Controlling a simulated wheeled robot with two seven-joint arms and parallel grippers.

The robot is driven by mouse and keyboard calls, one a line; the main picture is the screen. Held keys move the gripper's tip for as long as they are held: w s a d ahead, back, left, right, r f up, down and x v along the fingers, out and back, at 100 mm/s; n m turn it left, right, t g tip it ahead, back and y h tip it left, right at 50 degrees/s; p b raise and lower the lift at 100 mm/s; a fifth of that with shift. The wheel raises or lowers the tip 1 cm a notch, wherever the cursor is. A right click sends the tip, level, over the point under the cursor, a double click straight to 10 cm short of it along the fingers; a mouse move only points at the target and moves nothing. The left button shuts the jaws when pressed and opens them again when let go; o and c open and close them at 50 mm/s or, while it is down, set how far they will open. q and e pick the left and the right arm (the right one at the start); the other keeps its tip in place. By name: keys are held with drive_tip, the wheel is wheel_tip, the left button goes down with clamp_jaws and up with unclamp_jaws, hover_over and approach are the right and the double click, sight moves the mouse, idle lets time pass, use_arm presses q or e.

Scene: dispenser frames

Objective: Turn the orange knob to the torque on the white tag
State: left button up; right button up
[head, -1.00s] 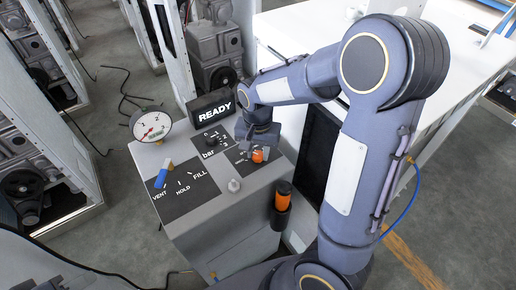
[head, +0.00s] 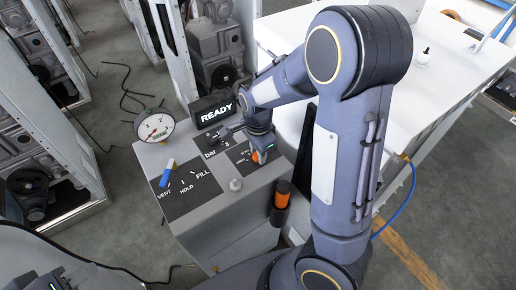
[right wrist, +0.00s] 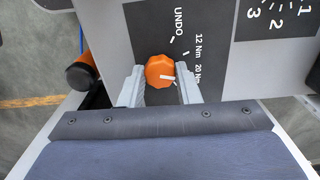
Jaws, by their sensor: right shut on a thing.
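The orange knob (right wrist: 160,71) sits on a dark panel marked UNDO, 12 Nm and 20 Nm. It also shows in the head view (head: 256,156), partly covered by my right gripper (head: 262,152). In the right wrist view my right gripper (right wrist: 160,85) has one finger on each side of the knob and is shut on it. The white line on the knob points right, toward the 20 Nm side; the right finger covers part of that side. I cannot make out a white tag with a torque. My left gripper is not in view.
The grey console (head: 222,235) also bears a READY display (head: 214,115), a round gauge (head: 154,128), a blue lever (head: 168,172) and a pale knob (head: 235,185). A white table (head: 440,100) stands right.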

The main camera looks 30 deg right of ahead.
drive_tip(key=shift+m, duration=0.4)
drive_tip(key=o, duration=1)
wheel_tip(320, 180, up, 8)
drive_tip(key=shift+f+p, duration=0.1)
drive_tip(key=shift+p, duration=0.3)
